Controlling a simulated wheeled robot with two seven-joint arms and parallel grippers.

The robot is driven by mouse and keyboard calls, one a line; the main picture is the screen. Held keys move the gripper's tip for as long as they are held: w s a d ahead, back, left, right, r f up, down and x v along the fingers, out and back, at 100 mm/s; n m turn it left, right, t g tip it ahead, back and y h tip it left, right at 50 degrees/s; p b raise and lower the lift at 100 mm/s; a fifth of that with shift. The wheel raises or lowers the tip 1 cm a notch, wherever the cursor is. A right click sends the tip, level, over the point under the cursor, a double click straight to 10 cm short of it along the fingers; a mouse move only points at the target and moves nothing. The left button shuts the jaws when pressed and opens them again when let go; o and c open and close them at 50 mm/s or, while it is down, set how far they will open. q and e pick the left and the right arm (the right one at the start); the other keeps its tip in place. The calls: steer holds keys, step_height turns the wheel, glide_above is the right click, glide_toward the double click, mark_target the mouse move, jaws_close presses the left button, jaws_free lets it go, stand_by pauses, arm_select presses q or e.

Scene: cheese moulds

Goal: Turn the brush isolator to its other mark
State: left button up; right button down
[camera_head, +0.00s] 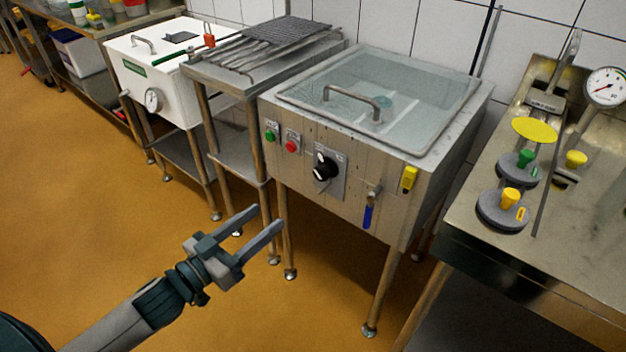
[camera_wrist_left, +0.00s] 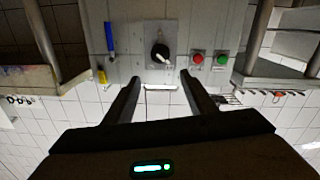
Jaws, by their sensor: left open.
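The brush isolator (camera_head: 325,167) is a black rotary knob with a white pointer on a grey plate, on the front of a steel washer cabinet (camera_head: 345,200). It also shows in the left wrist view (camera_wrist_left: 160,54), upside down there, beyond and between my fingers. My left gripper (camera_head: 268,222) is open and empty, in front of and below the knob, apart from it. The marks on the plate are too small to read. My right gripper is not in view.
Beside the knob are a red button (camera_head: 292,146) and a green button (camera_head: 271,135). A blue-handled valve (camera_head: 368,214) and a yellow tag (camera_head: 409,178) are to its right. A steel table (camera_head: 560,250) stands at right. The floor before the cabinet is clear.

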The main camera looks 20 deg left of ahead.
mark_target(318, 176)
arm_select(q)
steer(key=p+x, duration=0.1)
steer(key=x, duration=1.6)
steer(key=shift+d, duration=0.1)
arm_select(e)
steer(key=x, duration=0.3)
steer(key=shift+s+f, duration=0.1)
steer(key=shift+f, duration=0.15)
arm_select(q)
steer(key=shift+c, duration=0.2)
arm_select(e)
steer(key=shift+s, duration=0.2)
arm_select(q)
steer(key=c, duration=1)
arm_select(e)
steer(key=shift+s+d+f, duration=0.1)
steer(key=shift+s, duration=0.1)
